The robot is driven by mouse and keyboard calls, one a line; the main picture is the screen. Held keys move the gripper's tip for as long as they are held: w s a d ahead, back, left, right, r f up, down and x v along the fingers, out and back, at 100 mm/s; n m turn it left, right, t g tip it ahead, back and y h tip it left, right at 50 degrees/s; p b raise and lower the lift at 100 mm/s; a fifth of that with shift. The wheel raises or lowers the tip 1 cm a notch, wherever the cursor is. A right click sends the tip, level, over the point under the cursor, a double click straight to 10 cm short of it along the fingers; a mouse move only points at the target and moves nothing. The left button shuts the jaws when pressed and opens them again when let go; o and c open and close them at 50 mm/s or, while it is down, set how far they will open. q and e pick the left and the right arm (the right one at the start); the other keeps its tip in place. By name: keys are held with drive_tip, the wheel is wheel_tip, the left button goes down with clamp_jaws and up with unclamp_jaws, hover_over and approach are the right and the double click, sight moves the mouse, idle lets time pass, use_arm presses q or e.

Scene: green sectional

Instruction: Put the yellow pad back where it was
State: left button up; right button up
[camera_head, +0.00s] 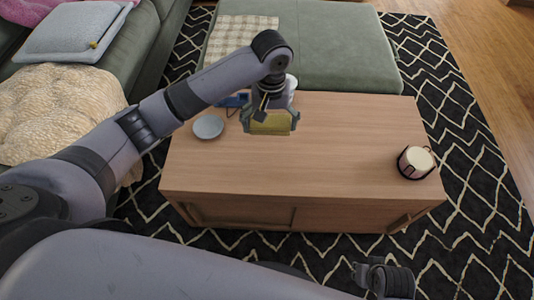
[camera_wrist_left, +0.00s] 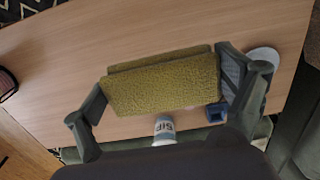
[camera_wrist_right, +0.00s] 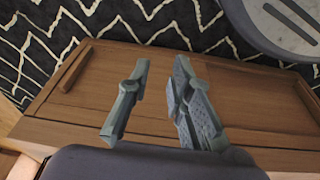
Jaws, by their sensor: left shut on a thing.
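The yellow pad (camera_head: 270,123) is a rough-textured, mustard-coloured block. My left gripper (camera_head: 269,128) is shut on it above the wooden coffee table (camera_head: 330,150), toward the far left part of the top. In the left wrist view the pad (camera_wrist_left: 165,84) spans between the two fingers, gripped at its ends, and looks apart from the tabletop. My right gripper (camera_wrist_right: 158,75) is open and empty, in front of the table's near side. Only part of it shows at the lower edge of the head view (camera_head: 385,280).
A pale round dish (camera_head: 208,127), a blue object (camera_head: 233,100) and a white container (camera_head: 290,88) stand near the left gripper, partly hidden by the arm. A dark-holder candle or cup (camera_head: 415,162) stands at the right end.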

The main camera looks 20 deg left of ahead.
use_arm(q)
drive_tip(key=b, duration=0.3)
hover_over(269, 166)
wheel_tip(269, 166, down, 10)
wheel_tip(269, 166, down, 4)
drive_tip(key=shift+f+b, duration=0.1)
drive_tip(key=shift+b, duration=0.55)
drive_tip(key=shift+f, duration=0.65)
drive_tip(key=shift+f+b, duration=0.45)
drive_tip(key=shift+f, duration=0.2)
drive_tip(key=shift+f+b, duration=0.3)
drive_tip(key=shift+f, duration=0.8)
use_arm(e)
wheel_tip(269, 166, up, 11)
drive_tip(key=w+t, duration=0.2)
drive_tip(key=t, duration=0.1)
drive_tip(key=shift+w+a+r, duration=0.15)
drive_tip(key=shift+w+a, duration=0.05)
drive_tip(key=shift+a, duration=0.2)
use_arm(q)
drive_tip(key=shift+f, duration=0.1)
use_arm(e)
drive_tip(key=shift+s, duration=0.15)
